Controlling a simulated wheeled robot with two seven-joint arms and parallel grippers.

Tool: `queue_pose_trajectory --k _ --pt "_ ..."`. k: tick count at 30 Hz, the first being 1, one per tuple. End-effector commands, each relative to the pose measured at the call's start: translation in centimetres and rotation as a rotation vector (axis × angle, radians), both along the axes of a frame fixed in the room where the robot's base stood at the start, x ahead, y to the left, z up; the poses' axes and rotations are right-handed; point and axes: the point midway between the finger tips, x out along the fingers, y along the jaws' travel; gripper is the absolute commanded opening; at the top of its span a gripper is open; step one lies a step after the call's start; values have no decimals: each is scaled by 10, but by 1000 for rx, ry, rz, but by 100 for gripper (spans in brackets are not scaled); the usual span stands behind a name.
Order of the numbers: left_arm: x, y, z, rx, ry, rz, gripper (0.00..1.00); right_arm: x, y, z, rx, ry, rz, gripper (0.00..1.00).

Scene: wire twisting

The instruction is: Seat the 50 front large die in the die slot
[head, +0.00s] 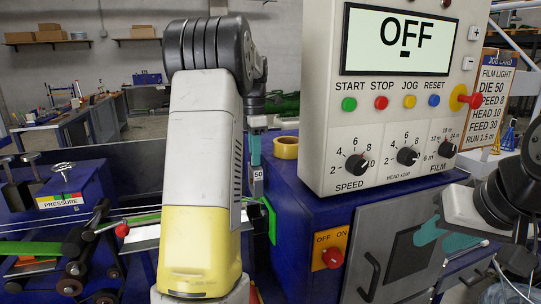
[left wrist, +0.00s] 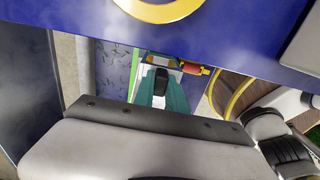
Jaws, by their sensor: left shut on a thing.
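The 50 die (head: 257,174) is a small grey piece with a white "50" label. My left gripper (head: 255,158) has teal fingers pointing down and is shut on its top, holding it upright beside the blue cabinet. A green part (head: 268,220) lies just below the die, partly behind my arm; it may be at the die slot, but the slot itself is not clearly visible. In the left wrist view, the teal fingers (left wrist: 163,92) show, with the die mostly hidden. My right gripper (head: 445,238) is in front of the cabinet at the right, away from the die; its finger gap is unclear.
The control panel (head: 390,100) reads OFF. A yellow tape roll (head: 286,148) lies on the blue cabinet (head: 300,215), which has a red OFF/ON knob (head: 332,257). Wires and rollers (head: 75,268) are at the left. A job card (head: 492,100) hangs at the right.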

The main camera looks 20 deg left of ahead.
Motion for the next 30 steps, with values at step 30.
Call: queue_pose_trajectory --k 30 --pt "0 0 -57 0 0 0 0 0 0 0 0 0 0 36"
